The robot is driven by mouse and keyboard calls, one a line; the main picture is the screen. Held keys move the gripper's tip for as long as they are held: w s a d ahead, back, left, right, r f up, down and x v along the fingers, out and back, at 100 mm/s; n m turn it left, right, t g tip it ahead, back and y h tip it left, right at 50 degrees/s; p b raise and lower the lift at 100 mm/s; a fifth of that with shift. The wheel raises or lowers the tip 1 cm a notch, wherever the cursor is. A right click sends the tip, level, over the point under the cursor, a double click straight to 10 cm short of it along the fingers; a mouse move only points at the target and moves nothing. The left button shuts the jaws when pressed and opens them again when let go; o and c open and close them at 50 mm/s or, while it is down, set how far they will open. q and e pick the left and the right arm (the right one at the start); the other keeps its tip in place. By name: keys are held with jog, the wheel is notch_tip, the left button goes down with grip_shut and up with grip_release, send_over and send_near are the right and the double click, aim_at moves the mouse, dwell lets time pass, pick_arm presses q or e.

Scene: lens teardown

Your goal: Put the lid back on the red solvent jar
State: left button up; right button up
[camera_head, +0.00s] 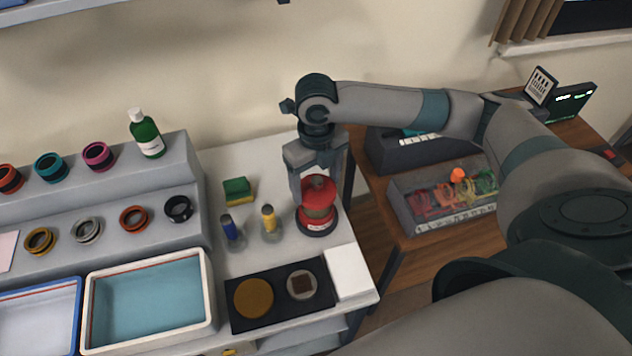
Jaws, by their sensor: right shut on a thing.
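The red solvent jar (317,214) stands upright near the right edge of the white bench, with a dark ring around its base. My right gripper (312,190) points down directly over the jar. It is shut on the red lid (319,184), which is at the top of the jar. The gripper partly hides the lid, and I cannot tell whether the lid touches the rim or is fully seated. My left gripper is not in view.
A blue-topped bottle (229,228) and a yellow-topped bottle (269,218) stand left of the jar. A green-and-yellow sponge (238,190) lies behind them. A black mat (240,323) with round pieces and a white pad (347,272) lie in front. Trays and stepped shelves fill the left.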

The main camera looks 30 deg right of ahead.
notch_tip(320, 180, down, 3)
jog(key=b, duration=0.2)
jog(key=shift+b, duration=0.35)
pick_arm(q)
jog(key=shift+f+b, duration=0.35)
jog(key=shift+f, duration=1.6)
pick_arm(e)
jog(key=shift+f, duration=1.05)
pick_arm(q)
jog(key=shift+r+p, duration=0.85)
jog(key=shift+p, duration=0.05)
pick_arm(e)
jog(key=shift+r, duration=0.1)
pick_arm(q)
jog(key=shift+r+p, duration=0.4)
pick_arm(e)
jog(key=shift+f, duration=0.2)
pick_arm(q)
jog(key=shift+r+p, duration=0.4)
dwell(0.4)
pick_arm(e)
jog(key=o, duration=1.2)
jog(key=shift+o, duration=0.4)
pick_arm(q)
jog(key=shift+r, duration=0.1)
